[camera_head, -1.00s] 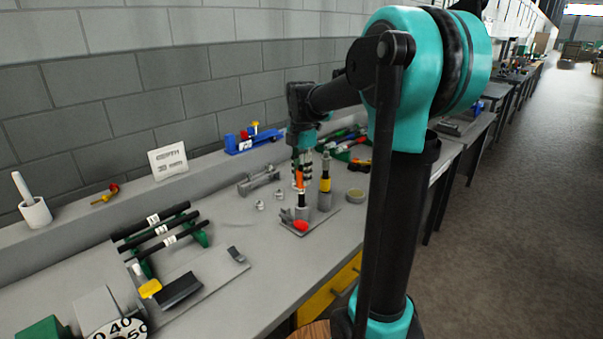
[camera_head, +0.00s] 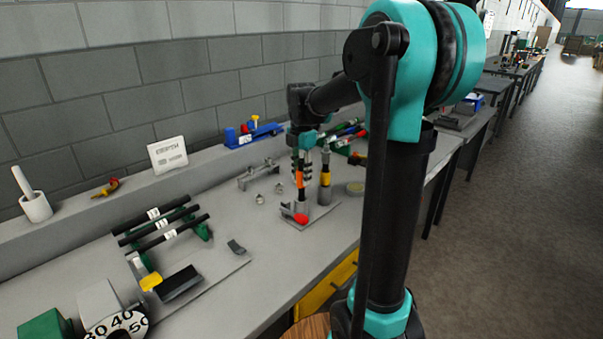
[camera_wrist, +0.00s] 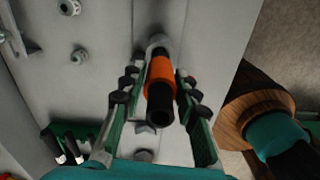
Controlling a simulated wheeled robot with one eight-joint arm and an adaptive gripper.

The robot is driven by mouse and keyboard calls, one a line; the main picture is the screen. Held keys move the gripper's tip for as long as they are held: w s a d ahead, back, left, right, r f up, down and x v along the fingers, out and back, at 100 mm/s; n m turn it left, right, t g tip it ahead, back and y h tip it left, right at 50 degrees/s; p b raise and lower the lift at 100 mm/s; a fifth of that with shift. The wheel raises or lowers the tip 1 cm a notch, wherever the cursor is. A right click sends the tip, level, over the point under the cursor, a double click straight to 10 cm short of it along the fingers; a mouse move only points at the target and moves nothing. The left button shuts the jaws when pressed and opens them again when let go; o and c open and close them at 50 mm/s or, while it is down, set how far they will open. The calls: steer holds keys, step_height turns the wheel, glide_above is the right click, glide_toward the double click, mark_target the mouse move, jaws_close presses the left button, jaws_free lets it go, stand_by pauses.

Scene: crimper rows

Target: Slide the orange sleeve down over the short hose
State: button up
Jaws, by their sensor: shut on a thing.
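The orange sleeve (camera_wrist: 160,72) is around the black short hose (camera_wrist: 160,112), whose open end projects towards the wrist camera. At the other end, the hose meets a grey holder (camera_wrist: 158,42). My gripper (camera_wrist: 157,92) has one finger on each side and is shut on the orange sleeve; the exact contact is hard to see. In the head view, my gripper (camera_head: 303,163) points down, with the orange sleeve (camera_head: 299,180) between its fingers above the grey holder (camera_head: 301,207). How far the sleeve reaches down the hose cannot be told.
A red part (camera_head: 301,219) lies at the holder's front. A rack of black hoses (camera_head: 160,229) stands left. The bench between is mostly clear.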

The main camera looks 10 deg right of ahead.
mark_target(302, 186)
steer(key=shift+f, duration=2.3)
steer(key=o, duration=1)
steer(key=shift+r, duration=0.1)
step_height(302, 186, up, 12)
steer(key=shift+f, duration=0.1)
